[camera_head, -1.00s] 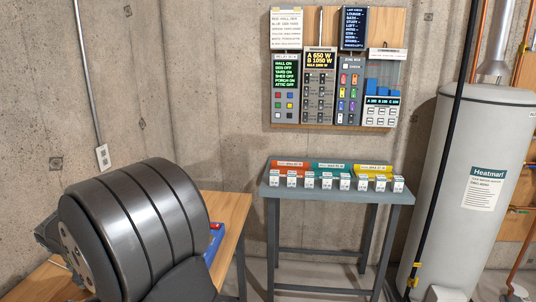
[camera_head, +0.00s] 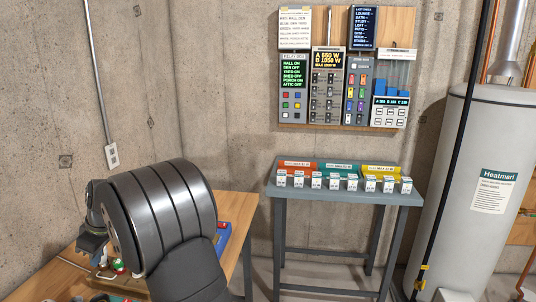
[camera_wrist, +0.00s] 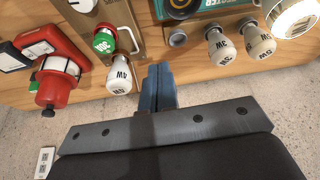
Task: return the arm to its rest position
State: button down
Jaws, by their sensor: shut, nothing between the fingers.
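My gripper (camera_wrist: 159,84) shows in the wrist view as two blue fingers pressed together, with nothing between them. The fingers point toward the edge of a wooden surface (camera_wrist: 145,78) with several small fittings near it. In the head view my large grey arm link fills the lower left, and the fingers cannot be made out.
The wooden table (camera_head: 236,212) at left carries a blue item (camera_head: 221,238) and small parts. A grey stand (camera_head: 400,197) holds several white-tagged pieces. Behind are a wall panel (camera_head: 400,25) with devices, and a tall white tank (camera_head: 455,190) at right. Pale floor shows below the table edge.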

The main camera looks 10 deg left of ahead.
jog(key=s+n+g, duration=0.1)
jog(key=s+n, duration=0.1)
jog(key=s, duration=0.3)
jog(key=s+n, duration=0.3)
jog(key=s, duration=0.3)
jog(key=s+n+g+h, duration=0.1)
jog(key=s+n, duration=0.2)
jog(key=s, duration=0.3)
jog(key=shift+a+f+g, duration=0.2)
jog(key=shift+f+g, duration=0.05)
jog(key=shift+g, duration=0.05)
jog(key=shift+w, duration=0.1)
